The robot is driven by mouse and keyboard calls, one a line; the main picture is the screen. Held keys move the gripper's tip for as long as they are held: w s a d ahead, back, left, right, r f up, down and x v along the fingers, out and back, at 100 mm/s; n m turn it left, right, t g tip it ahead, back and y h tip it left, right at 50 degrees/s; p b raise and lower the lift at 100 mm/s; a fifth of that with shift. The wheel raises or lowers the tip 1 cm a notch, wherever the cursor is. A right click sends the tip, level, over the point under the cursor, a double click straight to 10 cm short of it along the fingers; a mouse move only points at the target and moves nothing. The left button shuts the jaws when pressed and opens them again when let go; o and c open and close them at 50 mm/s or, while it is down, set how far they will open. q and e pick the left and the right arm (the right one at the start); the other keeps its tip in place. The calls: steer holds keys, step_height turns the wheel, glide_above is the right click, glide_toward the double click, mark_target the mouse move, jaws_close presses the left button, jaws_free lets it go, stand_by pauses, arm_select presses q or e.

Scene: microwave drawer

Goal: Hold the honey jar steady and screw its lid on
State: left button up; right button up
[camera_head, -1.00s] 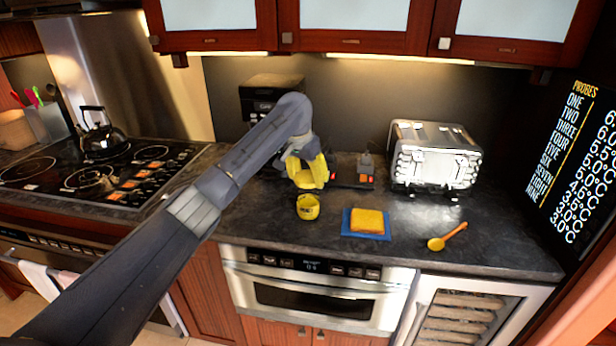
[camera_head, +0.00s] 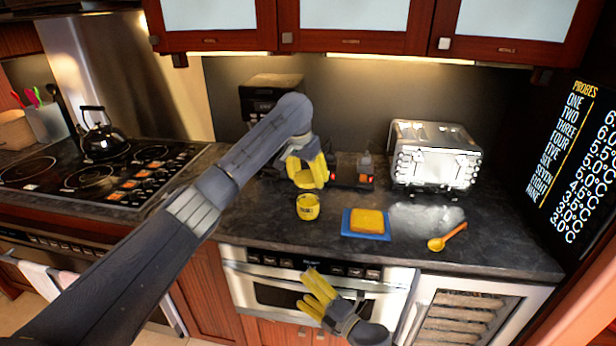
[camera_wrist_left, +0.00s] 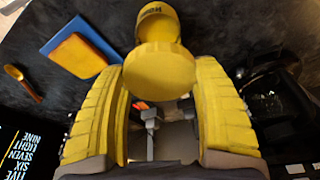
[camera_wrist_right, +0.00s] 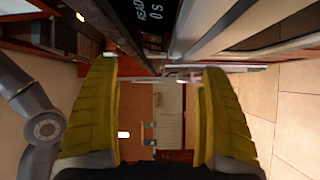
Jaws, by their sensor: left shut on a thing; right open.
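The yellow honey jar (camera_head: 307,207) stands upright on the dark counter; it also shows at the top of the left wrist view (camera_wrist_left: 158,22), with dark lettering on its side. My left gripper (camera_head: 308,178) is above and just behind the jar. It is shut on a round yellow lid (camera_wrist_left: 160,70), which sits between its fingertips in the left wrist view, apart from the jar as far as I can tell. In the head view I cannot tell the lid from the yellow fingers. My right gripper (camera_head: 311,288) is open and empty, low in front of the oven.
A yellow sponge-like block on a blue mat (camera_head: 348,232) lies right of the jar. An orange spoon (camera_head: 447,237) lies further right. A toaster (camera_head: 436,158) stands behind, and a dark appliance (camera_head: 270,92) is at the back. The counter's front edge is between my right gripper and the jar.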

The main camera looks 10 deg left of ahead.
steer(key=w+a+r+n+t+y, duration=0.1)
steer(key=a+r+n+t+y, duration=0.3)
steer(key=r, duration=1.5)
steer(key=w+d+r+n+t+y, duration=0.15)
steer(key=r+n, duration=0.35)
steer(key=r, duration=1.4)
steer(key=n+g+h, duration=0.4)
steer(key=n+g, duration=0.3)
steer(key=n, duration=0.4)
glide_above(318, 208)
steer(key=s+v, duration=0.1)
steer(key=v, duration=0.2)
step_height(318, 208, down, 10)
steer(key=d+f+n+g, duration=0.1)
steer(key=f, duration=0.2)
steer(key=d+f+n+g+h, duration=0.1)
steer(key=d+f+g, duration=0.1)
steer(key=f, duration=0.2)
steer(key=w+d+f+n+g+h, duration=0.1)
steer(key=f, duration=0.3)
steer(key=shift+d+f+g, duration=0.1)
steer(key=shift+d+g, duration=0.15)
steer(key=shift+s+a+f, duration=0.1)
steer(key=shift+s+f, duration=0.2)
steer(key=shift+f, duration=0.25)
steer(key=shift+a+f+g, duration=0.15)
steer(key=shift+a+g, duration=0.1)
steer(key=shift+g, duration=0.05)
steer(key=shift+x, duration=4.65)
